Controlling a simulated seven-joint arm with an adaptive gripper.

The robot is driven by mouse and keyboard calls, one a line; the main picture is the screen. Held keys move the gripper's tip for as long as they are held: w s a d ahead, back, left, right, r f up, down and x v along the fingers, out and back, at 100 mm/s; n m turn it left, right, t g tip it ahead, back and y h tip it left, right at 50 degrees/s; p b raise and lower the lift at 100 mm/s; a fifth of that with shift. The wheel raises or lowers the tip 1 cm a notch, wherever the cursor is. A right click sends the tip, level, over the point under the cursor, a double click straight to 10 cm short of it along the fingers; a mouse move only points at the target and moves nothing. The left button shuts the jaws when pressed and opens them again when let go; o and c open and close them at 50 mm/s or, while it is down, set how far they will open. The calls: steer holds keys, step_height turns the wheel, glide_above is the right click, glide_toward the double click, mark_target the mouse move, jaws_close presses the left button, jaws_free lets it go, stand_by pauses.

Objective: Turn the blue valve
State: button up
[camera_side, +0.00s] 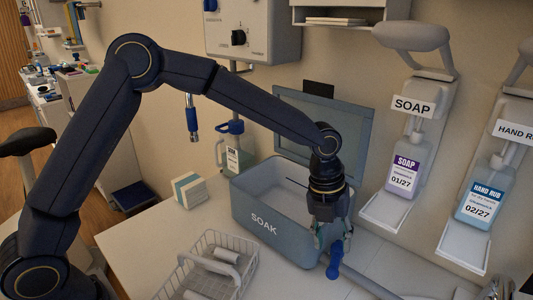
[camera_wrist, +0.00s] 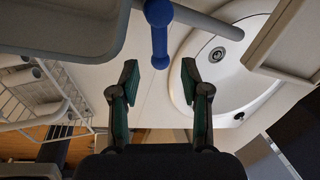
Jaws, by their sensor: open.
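The blue valve handle (camera_side: 335,262) shows at the front right corner of the grey SOAK tub (camera_side: 250,208). In the wrist view the blue handle (camera_wrist: 159,35) is a bar with thicker ends, beside the tub's rounded edge. My gripper (camera_side: 327,238) is close above and beside the handle in the side view and partly covers it. In the wrist view my gripper (camera_wrist: 159,80) is open and its green-padded fingers are wide apart. The handle's lower end lines up with the gap between them, a little beyond the tips. Nothing is between the fingers.
A white wire basket (camera_side: 212,265) stands left of the tub. A white sink basin (camera_wrist: 215,65) is right of the handle in the wrist view. A soap dispenser (camera_side: 404,170) and a hand rub dispenser (camera_side: 480,200) hang on the wall. A small box (camera_side: 190,190) sits behind the basket.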

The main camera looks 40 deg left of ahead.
step_height(320, 180, up, 6)
steer(key=a, duration=0.1)
steer(key=shift+s, duration=0.25)
